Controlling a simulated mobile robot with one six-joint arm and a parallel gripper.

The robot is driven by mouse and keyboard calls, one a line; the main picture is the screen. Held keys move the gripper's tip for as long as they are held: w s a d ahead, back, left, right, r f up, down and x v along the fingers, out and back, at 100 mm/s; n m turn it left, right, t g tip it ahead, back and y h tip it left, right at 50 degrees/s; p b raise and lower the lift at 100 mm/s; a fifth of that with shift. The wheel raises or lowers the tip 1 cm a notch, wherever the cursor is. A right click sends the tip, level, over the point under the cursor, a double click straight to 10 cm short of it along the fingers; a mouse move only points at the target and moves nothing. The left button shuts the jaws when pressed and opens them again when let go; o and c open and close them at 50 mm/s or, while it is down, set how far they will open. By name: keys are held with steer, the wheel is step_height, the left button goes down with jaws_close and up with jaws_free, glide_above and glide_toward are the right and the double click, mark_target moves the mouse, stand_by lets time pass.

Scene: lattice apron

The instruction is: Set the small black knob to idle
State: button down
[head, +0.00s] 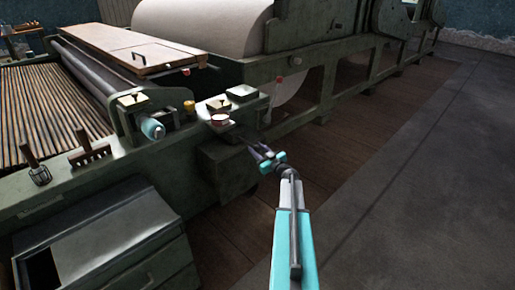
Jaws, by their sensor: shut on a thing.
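My teal and grey arm reaches up from the bottom of the head view. My gripper (253,147) is at the right end of the green machine's control ledge (232,132), with its fingertips against the dark area below the ledge's edge. The jaws are shut on the small black knob, which is too small and dark to make out apart from the fingers. Its pointer and any markings cannot be read.
On the ledge are a round pink-rimmed part (220,119) and a pale square plate (242,92). A grey cabinet (120,240) stands lower left. The floor (420,180) at right is clear.

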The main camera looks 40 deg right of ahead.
steer(key=c, duration=1.3)
jaws_free()
steer(key=shift+s, duration=0.35)
steer(key=shift+w, duration=0.1)
steer(key=s+a, duration=0.1)
steer(key=s, duration=0.3)
steer(key=s+p, duration=0.1)
steer(key=s, duration=0.4)
steer(key=s+a+p, duration=0.1)
steer(key=s, duration=0.3)
steer(key=shift+s+a, duration=0.25)
steer(key=shift+a, duration=0.1)
